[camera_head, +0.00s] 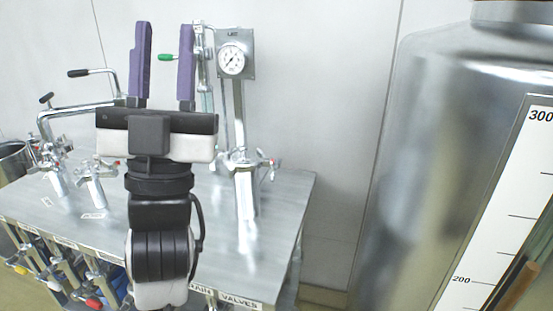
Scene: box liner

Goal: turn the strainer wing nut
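My gripper (165,27) points up and away from the camera over the steel table. Its two purple fingers are wide apart and nothing shows held between them. A shiny strainer-like housing (245,192) stands on the table right of my gripper. A small wing-shaped clamp with a red tip (271,165) is at its upper right side; I cannot tell for sure that it is the wing nut. Two similar metal bodies, a left one (57,181) and a right one (96,192), stand at the left with clamps at their tops. My gripper and wrist hide part of the table's middle.
The steel table (285,205) has a bare right side. A gauge (231,60) rises on a pipe behind it, near a green handle (166,57). Bent pipes with black handles (78,73) stand left. Valves line the front. A large tank (430,150) fills the right.

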